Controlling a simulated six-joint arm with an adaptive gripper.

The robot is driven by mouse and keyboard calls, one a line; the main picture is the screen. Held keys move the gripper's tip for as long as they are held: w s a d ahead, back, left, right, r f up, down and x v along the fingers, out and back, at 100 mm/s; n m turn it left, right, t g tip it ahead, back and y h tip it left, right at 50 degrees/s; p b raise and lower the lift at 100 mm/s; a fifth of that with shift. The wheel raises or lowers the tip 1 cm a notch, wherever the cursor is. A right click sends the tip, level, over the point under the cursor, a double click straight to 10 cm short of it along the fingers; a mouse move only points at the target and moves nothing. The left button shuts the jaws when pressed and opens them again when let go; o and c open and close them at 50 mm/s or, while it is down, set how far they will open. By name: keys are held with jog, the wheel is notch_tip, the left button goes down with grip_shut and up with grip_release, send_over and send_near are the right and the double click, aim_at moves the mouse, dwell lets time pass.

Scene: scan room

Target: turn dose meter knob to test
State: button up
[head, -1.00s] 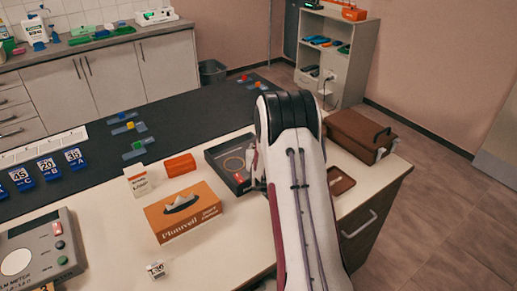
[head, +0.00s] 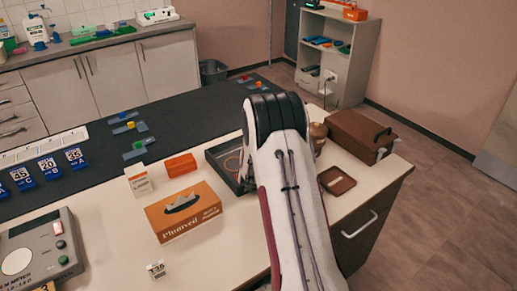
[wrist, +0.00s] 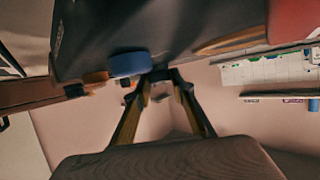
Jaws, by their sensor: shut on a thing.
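A grey meter (head: 40,248) lies at the lower left of the head view, partly cut off. It has a round pale dial, a red part and a green part; its lettering shows only in part. In the head view my gripper is hidden behind my own arm, over the bench's right part. In the wrist view my gripper (wrist: 162,76) has its fingertips close together on a small dark thing, which I cannot identify. A blue round part (wrist: 130,65) sits just left of the tips, against a large dark body (wrist: 200,30). No knob marking is readable.
A dark tray (head: 214,155) lies left of my arm. A tissue box (head: 184,212), a white carton (head: 139,180) and an orange box (head: 180,165) stand left of it. A brown case (head: 362,135), a jar (head: 318,138) and a small brown tray (head: 337,180) are at right.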

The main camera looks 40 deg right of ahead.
jog(key=o, duration=1.1)
jog(key=shift+s+a, duration=0.1)
jog(key=shift+v, duration=5.85)
